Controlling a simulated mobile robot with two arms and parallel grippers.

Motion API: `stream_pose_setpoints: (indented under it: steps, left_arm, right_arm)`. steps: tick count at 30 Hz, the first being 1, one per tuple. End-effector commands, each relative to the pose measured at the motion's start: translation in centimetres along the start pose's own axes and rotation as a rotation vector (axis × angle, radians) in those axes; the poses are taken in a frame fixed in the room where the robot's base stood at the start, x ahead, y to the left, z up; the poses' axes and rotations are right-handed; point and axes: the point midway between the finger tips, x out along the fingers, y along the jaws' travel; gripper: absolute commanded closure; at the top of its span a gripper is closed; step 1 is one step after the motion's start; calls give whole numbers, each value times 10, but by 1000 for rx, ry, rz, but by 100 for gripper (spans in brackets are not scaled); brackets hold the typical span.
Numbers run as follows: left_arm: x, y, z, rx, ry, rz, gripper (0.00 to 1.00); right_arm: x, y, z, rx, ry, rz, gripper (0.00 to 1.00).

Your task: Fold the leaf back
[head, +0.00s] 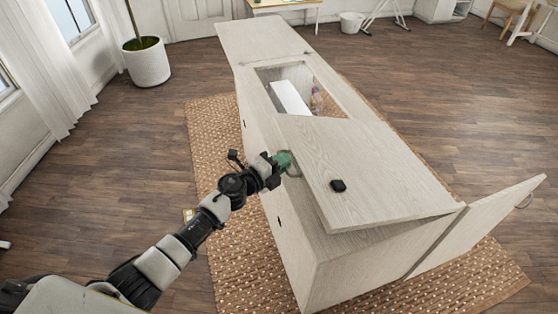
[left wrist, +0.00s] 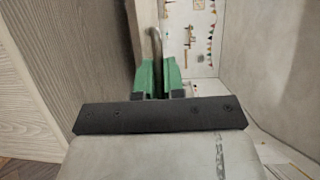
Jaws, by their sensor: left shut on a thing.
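The pale wood leaf (head: 375,165) covers the near part of the cabinet (head: 350,265) top. It is tilted, with a gap between its near edge and the cabinet body. My left gripper (head: 284,160), with green fingers, is at the leaf's left edge, shut on the metal handle (head: 293,168). In the left wrist view the green fingers (left wrist: 158,75) close around the bent metal handle (left wrist: 156,45) beside the panel's edge. Exactly how the fingers grip it is partly hidden. My right gripper is not in view.
A small black object (head: 338,186) lies on the leaf. Beyond it, an opening shows a white object (head: 290,97) inside. Another leaf (head: 260,38) extends at the far end. A panel with a handle (head: 485,225) stands out at the near right. A woven rug (head: 215,125) lies beneath.

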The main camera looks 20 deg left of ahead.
Motion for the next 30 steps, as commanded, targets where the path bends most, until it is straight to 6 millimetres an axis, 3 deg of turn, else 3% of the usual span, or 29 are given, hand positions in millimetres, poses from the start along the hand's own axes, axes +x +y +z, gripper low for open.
stream_pose_setpoints:
  steps: [1,15,22,30]
  left_arm:
    - [3,-20,1,-1,-3,-7,100]
    - [27,-85,-10,2,-1,-8,100]
    - [36,-103,-14,4,-1,-7,100]
    - [41,-109,-16,5,-1,-8,100]
  right_arm:
    - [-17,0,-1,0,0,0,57]
    - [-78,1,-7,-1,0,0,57]
    - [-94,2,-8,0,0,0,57]
    - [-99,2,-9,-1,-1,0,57]
